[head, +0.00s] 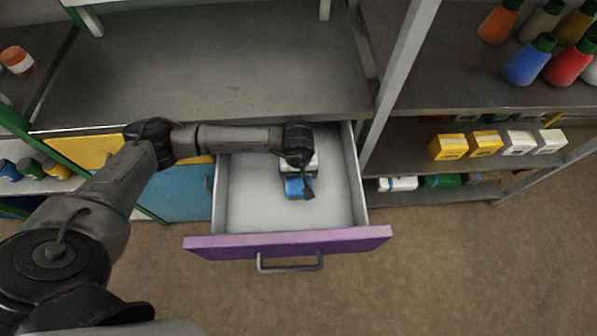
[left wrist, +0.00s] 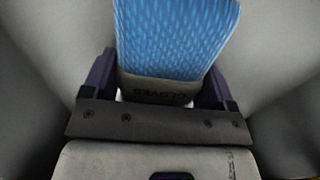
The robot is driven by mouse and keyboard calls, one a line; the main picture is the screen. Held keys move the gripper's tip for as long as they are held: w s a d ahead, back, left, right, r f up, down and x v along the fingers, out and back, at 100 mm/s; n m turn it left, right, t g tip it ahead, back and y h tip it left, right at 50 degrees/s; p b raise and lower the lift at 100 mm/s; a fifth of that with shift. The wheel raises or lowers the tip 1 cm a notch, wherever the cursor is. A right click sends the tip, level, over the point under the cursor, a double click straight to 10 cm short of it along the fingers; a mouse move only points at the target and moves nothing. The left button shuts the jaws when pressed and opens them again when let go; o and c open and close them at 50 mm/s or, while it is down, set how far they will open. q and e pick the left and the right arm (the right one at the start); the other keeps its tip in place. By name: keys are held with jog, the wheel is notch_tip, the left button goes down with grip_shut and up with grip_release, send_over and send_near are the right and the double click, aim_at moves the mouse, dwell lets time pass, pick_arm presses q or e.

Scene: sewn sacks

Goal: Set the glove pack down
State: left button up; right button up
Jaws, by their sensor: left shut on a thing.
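The glove pack (head: 294,187) is a small blue pack with a pale end band. In the left wrist view the glove pack (left wrist: 178,38) shows a blue patterned face and the word "GLOVES" on its band. My left gripper (left wrist: 165,85) is shut on the pack, one finger on each side. In the head view my left gripper (head: 300,180) reaches down into the open drawer (head: 250,208), which has a purple front. I cannot tell whether the pack touches the drawer floor. My right gripper is in neither view.
The drawer's white interior looks otherwise empty, with side walls close around my arm. A grey shelf (head: 210,60) lies above it. Yellow and white boxes (head: 485,143) and several coloured bottles (head: 540,50) stand on shelves to the right.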

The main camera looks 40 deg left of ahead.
pick_arm(q)
jog(key=shift+w+f, duration=0.1)
jog(key=shift+f, duration=0.05)
jog(key=shift+f, duration=0.15)
jog(key=o, duration=0.8)
jog(key=shift+o, duration=0.2)
jog(key=shift+r, duration=0.6)
notch_tip(320, 180, up, 10)
jog(key=p, duration=0.2)
jog(key=shift+f+p, duration=0.15)
jog(key=shift+p, duration=0.25)
jog(key=shift+r, duration=0.8)
